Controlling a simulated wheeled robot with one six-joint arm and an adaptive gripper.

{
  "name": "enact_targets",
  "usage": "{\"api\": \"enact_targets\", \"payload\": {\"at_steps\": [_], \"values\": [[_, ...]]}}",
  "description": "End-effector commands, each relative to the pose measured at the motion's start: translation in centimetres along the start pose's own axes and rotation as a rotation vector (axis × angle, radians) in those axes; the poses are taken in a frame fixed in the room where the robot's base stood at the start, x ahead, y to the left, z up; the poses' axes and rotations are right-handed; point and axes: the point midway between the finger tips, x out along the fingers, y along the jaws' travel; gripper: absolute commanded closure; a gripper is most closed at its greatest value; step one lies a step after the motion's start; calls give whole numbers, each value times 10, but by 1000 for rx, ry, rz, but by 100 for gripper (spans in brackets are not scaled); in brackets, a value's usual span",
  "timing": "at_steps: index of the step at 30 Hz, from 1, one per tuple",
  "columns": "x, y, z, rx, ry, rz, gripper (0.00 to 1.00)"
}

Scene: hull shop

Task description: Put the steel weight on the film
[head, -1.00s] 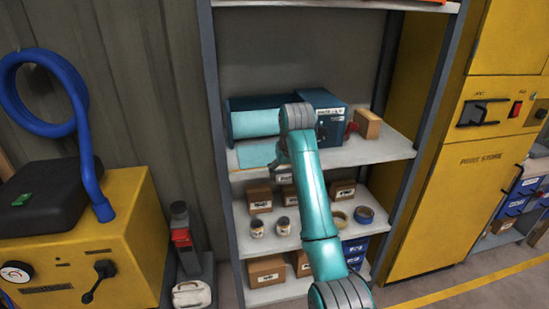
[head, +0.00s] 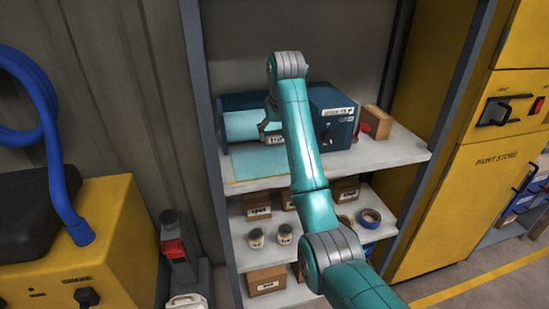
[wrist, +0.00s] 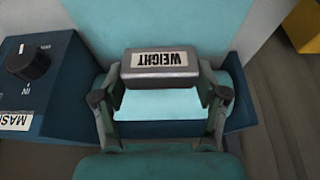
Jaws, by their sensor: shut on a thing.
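My gripper (head: 270,128) is shut on the steel weight (wrist: 160,68), a grey block with a white "WEIGHT" label, upside down in the wrist view. The fingers (wrist: 161,84) grip it at its two ends. In the head view the weight (head: 275,139) is small and partly behind my arm. The film is a pale blue sheet (head: 258,163) hanging from the roll of the blue dispenser onto the shelf; it also fills the top of the wrist view (wrist: 160,20). The weight is over or near the film. I cannot tell whether they touch.
The dispenser's box (head: 333,112) with a knob stands right of the film; in the wrist view it (wrist: 40,85) is at left. A cardboard box (head: 378,122) and a red item are further right. The white shelf (head: 385,155) is clear in front. Shelf posts flank it.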

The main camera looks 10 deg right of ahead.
Motion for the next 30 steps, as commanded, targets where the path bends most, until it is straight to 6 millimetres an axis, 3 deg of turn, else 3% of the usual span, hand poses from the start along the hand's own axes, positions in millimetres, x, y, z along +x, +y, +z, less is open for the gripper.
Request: {"api": "enact_targets", "payload": {"at_steps": [6,19,30], "values": [[34,0,14,0,1,0,90],[74,0,31,0,1,0,90],[79,0,32,0,3,0,90]]}}
